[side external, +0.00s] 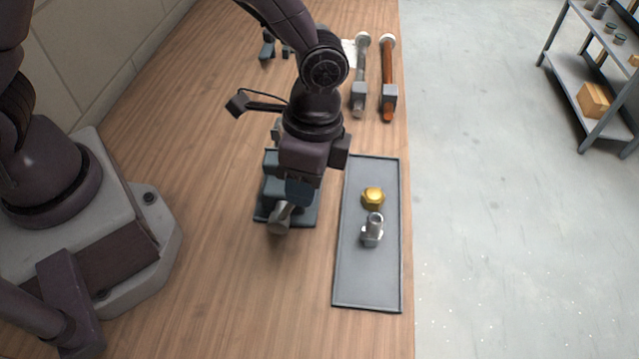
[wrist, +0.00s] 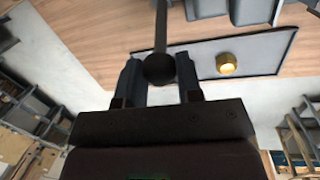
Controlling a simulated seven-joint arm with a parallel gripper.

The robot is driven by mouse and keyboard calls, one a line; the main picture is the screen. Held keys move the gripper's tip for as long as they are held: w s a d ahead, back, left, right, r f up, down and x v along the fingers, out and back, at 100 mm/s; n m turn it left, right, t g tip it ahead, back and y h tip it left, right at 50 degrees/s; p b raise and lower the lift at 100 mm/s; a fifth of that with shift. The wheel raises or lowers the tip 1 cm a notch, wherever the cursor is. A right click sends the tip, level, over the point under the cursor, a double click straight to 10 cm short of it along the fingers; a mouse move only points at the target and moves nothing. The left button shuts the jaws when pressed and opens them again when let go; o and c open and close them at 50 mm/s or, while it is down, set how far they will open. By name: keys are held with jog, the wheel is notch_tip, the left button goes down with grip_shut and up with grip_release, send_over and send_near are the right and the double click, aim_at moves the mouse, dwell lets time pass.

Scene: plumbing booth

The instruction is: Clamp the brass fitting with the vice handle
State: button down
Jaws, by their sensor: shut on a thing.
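The vice (side external: 268,207) stands on the bench, mostly hidden under my gripper in the side view; part of its grey body shows at the top of the wrist view (wrist: 207,8). My gripper (wrist: 160,78) is shut on the vice handle, a dark bar with a ball end (wrist: 159,68) between the two fingers. In the side view my gripper (side external: 298,192) is directly over the vice. A brass hex fitting (side external: 373,197) lies on the grey tray (side external: 367,285) to the right; it also shows in the wrist view (wrist: 227,63). The space between the vice jaws is hidden.
A steel fitting (side external: 372,231) stands on the tray near the brass one. The front of the bench is clear. A shelf rack (side external: 590,90) stands apart across the floor.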

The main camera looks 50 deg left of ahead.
jog(key=shift+s+a+r+t+h, duration=0.2)
jog(key=shift+s+r+t+h, duration=0.15)
jog(key=shift+s, duration=0.25)
jog(key=shift+s+a+f, duration=0.1)
jog(key=shift+s+a, duration=1.85)
jog(key=shift+s, duration=0.3)
jog(key=c, duration=0.8)
grip_release()
jog(key=shift+a, duration=0.1)
jog(key=r, duration=0.4)
jog(key=w+r, duration=0.1)
jog(key=r, duration=0.3)
jog(key=w+a+r, duration=0.1)
jog(key=r, duration=0.4)
